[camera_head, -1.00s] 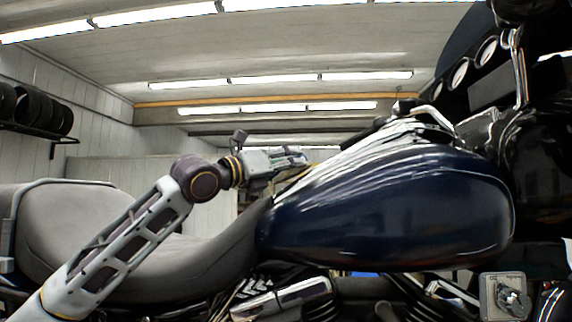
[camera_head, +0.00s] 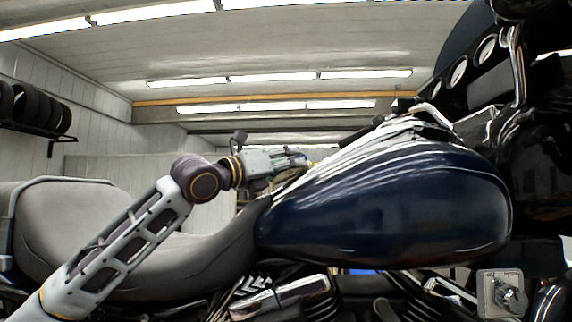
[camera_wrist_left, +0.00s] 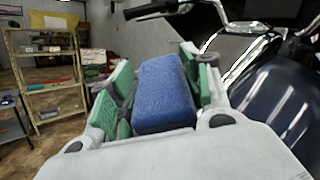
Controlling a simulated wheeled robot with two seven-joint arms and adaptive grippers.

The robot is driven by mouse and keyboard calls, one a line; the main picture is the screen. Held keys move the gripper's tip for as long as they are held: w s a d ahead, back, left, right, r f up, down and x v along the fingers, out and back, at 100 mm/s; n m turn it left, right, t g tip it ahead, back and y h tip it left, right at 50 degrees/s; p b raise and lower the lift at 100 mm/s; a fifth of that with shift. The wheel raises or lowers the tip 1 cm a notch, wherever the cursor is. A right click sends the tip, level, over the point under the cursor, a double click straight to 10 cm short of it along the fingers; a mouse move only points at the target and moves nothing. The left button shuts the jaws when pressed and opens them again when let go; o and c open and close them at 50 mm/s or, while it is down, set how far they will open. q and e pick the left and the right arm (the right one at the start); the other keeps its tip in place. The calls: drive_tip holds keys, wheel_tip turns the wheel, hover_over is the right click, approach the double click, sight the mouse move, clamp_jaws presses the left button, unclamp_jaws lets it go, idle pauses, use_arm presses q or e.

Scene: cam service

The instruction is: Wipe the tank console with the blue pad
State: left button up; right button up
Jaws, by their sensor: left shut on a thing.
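The dark blue motorcycle tank (camera_head: 390,205) fills the middle right of the head view. The chrome tank console (camera_head: 400,130) runs along its top. My left gripper (camera_head: 292,161) is at the rear upper end of the tank, above the seat. In the left wrist view, my left gripper (camera_wrist_left: 155,95) is shut on the blue pad (camera_wrist_left: 165,95), held between green-lined fingers. The tank (camera_wrist_left: 285,85) shows to the right of the pad. I cannot tell whether the pad touches the console. My right gripper is not in view.
The grey seat (camera_head: 110,225) lies below my left arm. Handlebar parts and gauges (camera_head: 487,50) stand at the upper right. Tires (camera_head: 35,110) sit on a wall rack at the left. Shelves (camera_wrist_left: 50,70) stand in the wrist view background.

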sight(305, 155)
use_arm(q)
drive_tip(key=shift+d+f, duration=0.2)
drive_tip(key=shift+f, duration=0.15)
idle(1.1)
drive_tip(key=shift+d+r, duration=0.35)
drive_tip(key=shift+d, duration=0.3)
drive_tip(key=shift+d+r, duration=0.3)
drive_tip(key=shift+d, duration=0.3)
drive_tip(key=shift+d+r, duration=0.35)
drive_tip(key=shift+d, duration=0.3)
drive_tip(key=shift+d+r, duration=0.1)
drive_tip(key=shift+r, duration=0.15)
drive_tip(key=shift+d+r, duration=0.55)
drive_tip(key=shift+d, duration=0.35)
drive_tip(key=shift+d+r, duration=0.5)
drive_tip(key=shift+d, duration=0.4)
drive_tip(key=shift+d+r, duration=0.1)
drive_tip(key=shift+d, duration=0.05)
drive_tip(key=shift+d+r, duration=0.55)
drive_tip(key=shift+d, duration=0.4)
drive_tip(key=shift+d+r, duration=0.5)
drive_tip(key=shift+d, duration=0.4)
